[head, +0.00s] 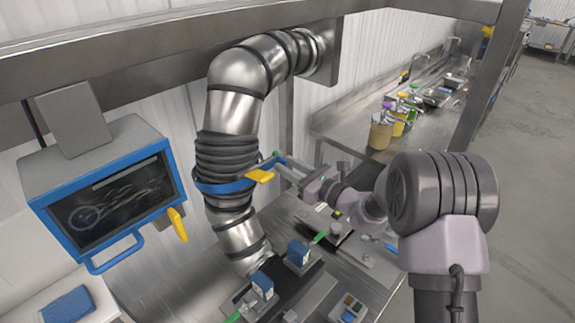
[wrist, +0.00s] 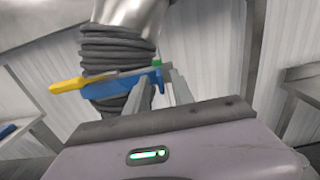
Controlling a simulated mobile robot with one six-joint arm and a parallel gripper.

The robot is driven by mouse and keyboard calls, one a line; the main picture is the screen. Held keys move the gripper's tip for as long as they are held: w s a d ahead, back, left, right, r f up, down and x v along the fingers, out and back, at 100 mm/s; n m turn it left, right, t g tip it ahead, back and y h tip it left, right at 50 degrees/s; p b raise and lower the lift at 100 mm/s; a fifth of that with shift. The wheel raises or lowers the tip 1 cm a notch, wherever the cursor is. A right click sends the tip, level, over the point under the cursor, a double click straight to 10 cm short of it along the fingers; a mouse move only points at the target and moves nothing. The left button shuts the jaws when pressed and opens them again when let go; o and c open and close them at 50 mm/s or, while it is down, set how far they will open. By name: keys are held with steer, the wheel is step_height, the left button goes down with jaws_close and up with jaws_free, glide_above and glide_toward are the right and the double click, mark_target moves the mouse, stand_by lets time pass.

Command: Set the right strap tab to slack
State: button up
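A blue strap (head: 222,187) wraps the black ribbed sleeve on the steel duct. A yellow tab (head: 260,176) sticks out from the strap; in the wrist view the yellow tab (wrist: 67,86) points left from the blue strap (wrist: 118,87). A small blue-and-green piece (wrist: 157,76) stands at the strap's right end in the wrist view. My gripper (head: 276,163) reaches the strap from the right. Its two fingers (wrist: 160,78) stand apart, with the blue-and-green piece at their tips. I cannot tell whether they clamp it. Which piece is the right tab is not clear.
A blue-framed screen (head: 115,205) with a yellow handle (head: 177,224) is at the left. Below my arm, a steel bench (head: 355,270) carries small blue blocks (head: 298,252). A back counter (head: 345,125) holds several colored containers (head: 381,132). The floor at right is clear.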

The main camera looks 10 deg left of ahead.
steer(key=shift+w+a, duration=0.15)
steer(key=shift+a, duration=0.05)
steer(key=shift+c, duration=0.4)
jaws_close()
stand_by(1.0)
